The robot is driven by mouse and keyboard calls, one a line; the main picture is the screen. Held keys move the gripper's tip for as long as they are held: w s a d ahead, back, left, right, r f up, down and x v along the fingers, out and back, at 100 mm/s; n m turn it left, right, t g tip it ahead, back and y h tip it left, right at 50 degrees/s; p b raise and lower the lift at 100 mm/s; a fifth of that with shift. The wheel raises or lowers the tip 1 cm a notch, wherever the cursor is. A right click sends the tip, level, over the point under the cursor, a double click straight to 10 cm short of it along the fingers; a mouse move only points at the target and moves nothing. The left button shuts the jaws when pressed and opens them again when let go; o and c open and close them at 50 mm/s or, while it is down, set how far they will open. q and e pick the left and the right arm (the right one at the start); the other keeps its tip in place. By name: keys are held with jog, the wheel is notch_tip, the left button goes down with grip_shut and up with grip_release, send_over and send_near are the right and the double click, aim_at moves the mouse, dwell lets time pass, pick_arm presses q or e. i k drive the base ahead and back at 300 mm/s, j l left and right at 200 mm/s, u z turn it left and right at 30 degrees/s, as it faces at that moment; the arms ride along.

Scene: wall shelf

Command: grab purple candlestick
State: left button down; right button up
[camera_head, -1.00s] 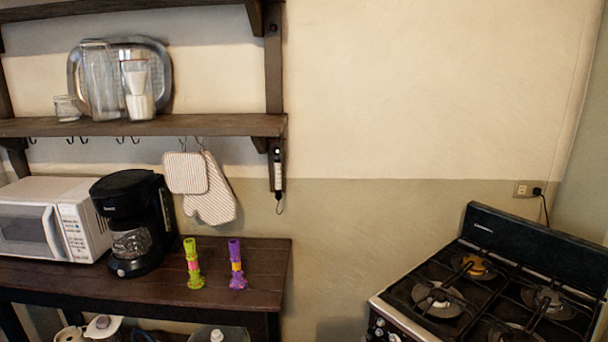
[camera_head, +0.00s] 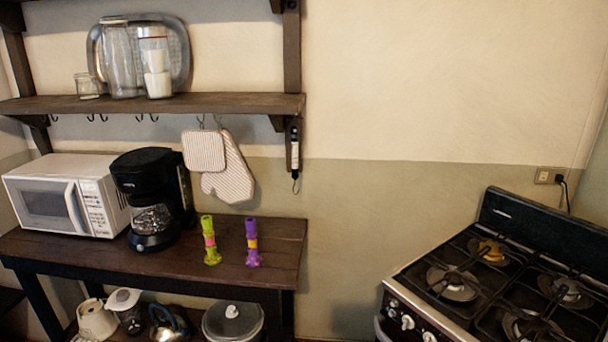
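The purple candlestick (camera_head: 252,243) stands upright on the dark wooden table (camera_head: 285,262), near its right end. It has a yellow-orange band around its middle. A green candlestick (camera_head: 210,240) with a pink band stands upright just to its left, a small gap apart. Neither of my grippers shows in the head view.
A black coffee maker (camera_head: 152,200) and a white microwave (camera_head: 62,195) stand left of the candlesticks. A shelf (camera_head: 150,104) with mitts (camera_head: 228,180) hanging below is above. A stove (camera_head: 500,285) is at right.

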aim_at(253, 260)
jog(key=i+j, duration=0.2)
jog(key=i, duration=0.35)
jog(key=i+j, duration=0.2)
jog(key=i, duration=0.3)
